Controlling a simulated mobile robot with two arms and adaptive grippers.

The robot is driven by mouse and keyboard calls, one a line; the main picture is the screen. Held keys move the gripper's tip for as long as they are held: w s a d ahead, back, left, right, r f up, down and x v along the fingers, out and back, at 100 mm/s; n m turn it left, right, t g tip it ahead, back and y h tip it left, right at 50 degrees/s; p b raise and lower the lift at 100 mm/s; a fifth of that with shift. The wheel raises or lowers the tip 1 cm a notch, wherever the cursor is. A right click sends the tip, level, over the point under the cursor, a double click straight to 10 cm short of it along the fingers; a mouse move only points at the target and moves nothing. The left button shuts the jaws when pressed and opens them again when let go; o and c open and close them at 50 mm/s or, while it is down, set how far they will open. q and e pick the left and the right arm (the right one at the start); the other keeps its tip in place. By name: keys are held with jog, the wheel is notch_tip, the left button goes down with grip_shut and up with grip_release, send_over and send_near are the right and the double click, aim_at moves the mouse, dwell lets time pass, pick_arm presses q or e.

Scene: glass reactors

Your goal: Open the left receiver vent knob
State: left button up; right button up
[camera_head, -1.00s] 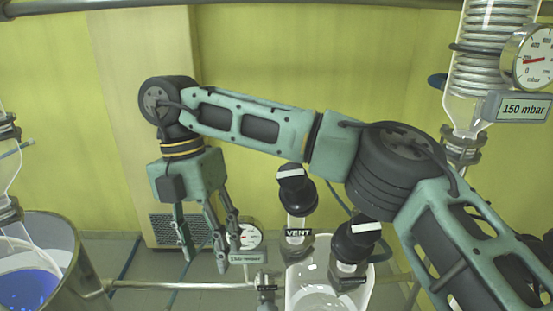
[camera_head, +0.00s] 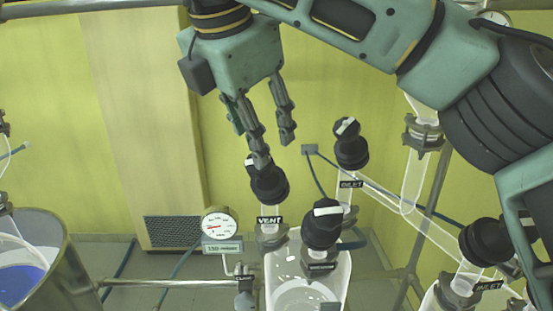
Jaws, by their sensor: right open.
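The left receiver vent knob (camera_head: 270,188) is a black round knob on a glass neck labelled VENT, above the left glass receiver (camera_head: 340,275). My right gripper (camera_head: 274,152) hangs down from above, open and empty. Its fingertips are at the top of the vent knob in the picture. One finger overlaps the knob's upper edge and hides part of its top, including most of its white mark. I cannot tell whether the finger touches the knob. My left gripper is not in view.
A second black knob (camera_head: 323,226) stands close right of the vent knob. Another black knob (camera_head: 350,146) stands behind, and one labelled INLET (camera_head: 486,242) is at the lower right. A pressure gauge (camera_head: 219,224) is left of the receiver. A metal vessel (camera_head: 62,262) stands far left.

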aim_at(251, 163)
jog(key=w+f, duration=0.1)
jog(key=w+a+f, duration=0.1)
jog(key=w+f, duration=0.1)
jog(key=shift+a+f+p, duration=0.1)
jog(key=shift+a+p, duration=0.05)
jog(key=shift+p, duration=0.25)
jog(key=shift+p+x, duration=0.35)
jog(key=shift+x, duration=0.55)
jog(key=shift+s+d+f, duration=0.45)
jog(key=shift+s+d, duration=0.05)
jog(key=shift+d, duration=0.1)
jog(key=shift+w+f, duration=0.25)
jog(key=shift+w, duration=0.1)
jog(key=shift+w+a, duration=0.1)
jog(key=shift+s, duration=0.2)
jog(key=c, duration=0.5)
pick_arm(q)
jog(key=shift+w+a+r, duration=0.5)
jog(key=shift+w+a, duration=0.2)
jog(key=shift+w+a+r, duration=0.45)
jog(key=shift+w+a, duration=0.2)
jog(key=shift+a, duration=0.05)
pick_arm(e)
jog(key=c, duration=0.5)
jog(key=shift+f, duration=0.1)
